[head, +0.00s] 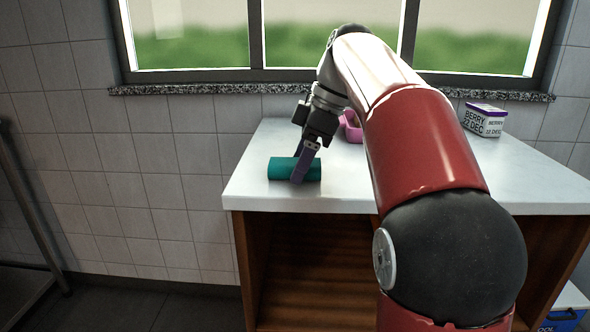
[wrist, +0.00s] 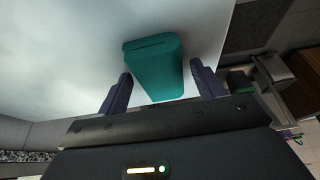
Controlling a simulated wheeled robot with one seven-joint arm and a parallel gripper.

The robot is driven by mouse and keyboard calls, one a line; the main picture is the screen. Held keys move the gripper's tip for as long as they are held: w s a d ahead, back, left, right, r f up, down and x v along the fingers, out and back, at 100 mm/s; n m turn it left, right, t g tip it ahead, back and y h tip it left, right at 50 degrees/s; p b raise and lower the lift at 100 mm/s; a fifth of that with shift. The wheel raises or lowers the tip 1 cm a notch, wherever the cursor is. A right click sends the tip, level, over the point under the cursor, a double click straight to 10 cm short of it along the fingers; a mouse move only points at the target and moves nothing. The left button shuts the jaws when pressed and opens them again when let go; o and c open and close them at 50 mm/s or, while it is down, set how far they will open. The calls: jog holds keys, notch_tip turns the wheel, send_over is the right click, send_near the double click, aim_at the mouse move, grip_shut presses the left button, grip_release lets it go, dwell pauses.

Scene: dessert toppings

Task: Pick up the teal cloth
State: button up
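The teal cloth (head: 284,168) is a rolled bundle lying on the white counter near its front left corner. In the wrist view the cloth (wrist: 155,72) sits between and a little beyond the two purple fingers. My gripper (head: 303,172) is at the cloth from above, and one finger covers part of it in the head view.
The white counter (head: 245,186) ends just left of and in front of the cloth. A pink container (head: 352,129) stands behind, partly hidden by my arm. A white box with a purple lid and "BERRY" print (head: 484,119) stands at the back right. A window sill (head: 200,88) runs behind.

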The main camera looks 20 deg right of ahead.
jog(key=c, duration=0.8)
notch_tip(320, 180, up, 10)
jog(key=p, duration=0.4)
